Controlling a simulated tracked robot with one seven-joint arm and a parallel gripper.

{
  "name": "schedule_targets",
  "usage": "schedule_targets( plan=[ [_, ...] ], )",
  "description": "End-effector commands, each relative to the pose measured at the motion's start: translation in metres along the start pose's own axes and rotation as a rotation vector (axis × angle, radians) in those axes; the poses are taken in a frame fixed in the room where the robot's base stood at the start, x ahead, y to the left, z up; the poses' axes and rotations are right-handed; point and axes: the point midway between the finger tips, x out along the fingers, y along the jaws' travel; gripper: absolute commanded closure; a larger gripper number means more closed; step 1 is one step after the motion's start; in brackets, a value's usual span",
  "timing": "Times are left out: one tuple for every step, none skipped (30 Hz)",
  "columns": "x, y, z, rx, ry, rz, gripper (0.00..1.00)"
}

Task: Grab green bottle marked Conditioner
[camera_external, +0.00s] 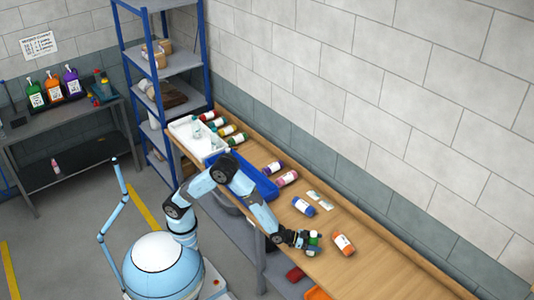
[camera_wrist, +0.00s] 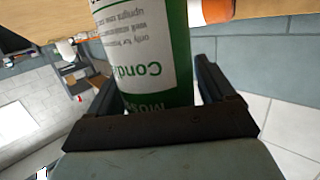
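The green bottle (camera_wrist: 155,50) with a white label fills the middle of the wrist view. Its label is upside down and reads "Cond…", the rest being cut off. My gripper (camera_wrist: 155,90) has one dark finger on each side of the bottle, very close to it. A thin light gap shows by the right finger's base; whether the fingertips press on the bottle is unclear. In the external view my gripper (camera_external: 306,241) is at the bench's front edge, around the green and white bottle (camera_external: 314,238). The bottle's lower part is partly hidden by the fingers.
An orange bottle (camera_external: 343,243) lies just right of my gripper, and a blue bottle (camera_external: 303,206) lies behind it. More bottles lie along the wooden bench (camera_external: 375,265), near a blue tray (camera_external: 265,188) and a white tray (camera_external: 190,136). The bench's right end is clear.

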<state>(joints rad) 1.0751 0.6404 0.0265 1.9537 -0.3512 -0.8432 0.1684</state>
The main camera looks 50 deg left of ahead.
Motion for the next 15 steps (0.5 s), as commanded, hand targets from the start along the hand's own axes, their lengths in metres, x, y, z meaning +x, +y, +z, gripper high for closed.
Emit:
schedule_targets(
  plan=[
    [-0.0001,0.0000,0.0000,0.000,0.000,0.000,0.22],
    [-0.0001,0.0000,0.0000,0.000,0.000,0.000,0.25],
    [-0.0001,0.0001,0.0000,0.000,0.000,0.000,0.29],
    [-0.0002,0.0001,0.0000,0.000,0.000,0.000,0.32],
    [-0.0002,0.0001,0.0000,0.000,0.000,0.000,0.35],
    [-0.0002,0.0000,0.0000,0.000,0.000,0.000,0.39],
    [-0.0002,0.0000,0.0001,0.000,0.000,0.000,0.41],
    [-0.0002,0.0000,0.0001,0.000,0.000,0.000,0.44],
    [-0.0002,0.0001,0.0001,0.000,0.000,0.000,0.48],
    [-0.0002,0.0001,0.0001,0.000,0.000,0.000,0.51],
    [-0.0002,0.0001,0.0001,0.000,0.000,0.000,0.54],
    [-0.0002,0.0001,0.0001,0.000,0.000,0.000,0.58],
    [-0.0002,0.0000,0.0002,0.000,0.000,0.000,0.60],
    [-0.0002,0.0000,0.0002,0.000,0.000,0.000,0.63],
    [-0.0003,0.0000,0.0002,0.000,0.000,0.000,0.67]
  ],
)
